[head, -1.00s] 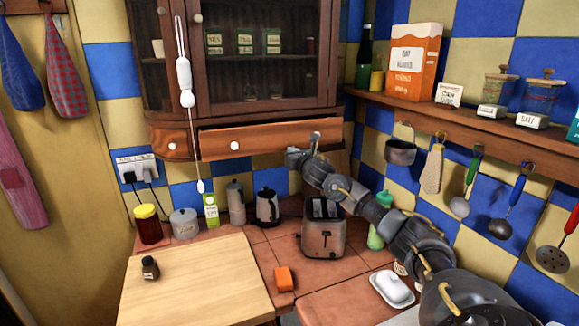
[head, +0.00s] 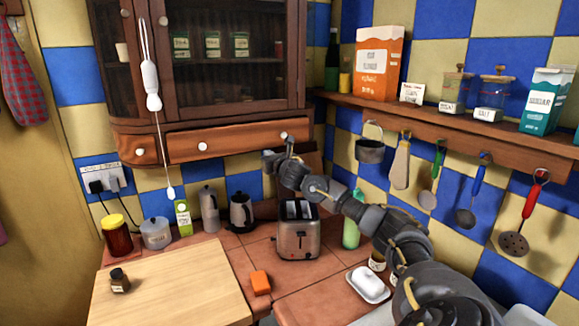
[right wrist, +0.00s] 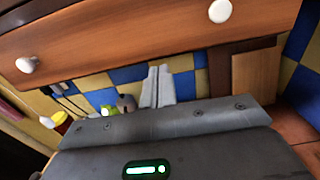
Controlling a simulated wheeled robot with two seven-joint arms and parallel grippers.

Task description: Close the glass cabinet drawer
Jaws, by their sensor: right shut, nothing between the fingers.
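The wooden drawer (head: 240,143) is under the glass cabinet (head: 225,60). Its front stands slightly out from the cabinet, so it looks a little open. It has two white knobs, left (head: 202,146) and right (head: 284,135). My right gripper (head: 277,156) is at the drawer's right end, just below the right knob. In the right wrist view the drawer front (right wrist: 130,38) crosses the top, and my shut, empty fingers (right wrist: 158,86) point toward the tiled wall below it. I cannot tell whether they touch the drawer. My left gripper is out of view.
A toaster (head: 298,236) stands below my right arm. A kettle (head: 241,212) and jars line the back of the counter. A shelf (head: 430,120) with hanging utensils runs along the right wall. A hanging cord (head: 161,150) passes left of the drawer's left knob.

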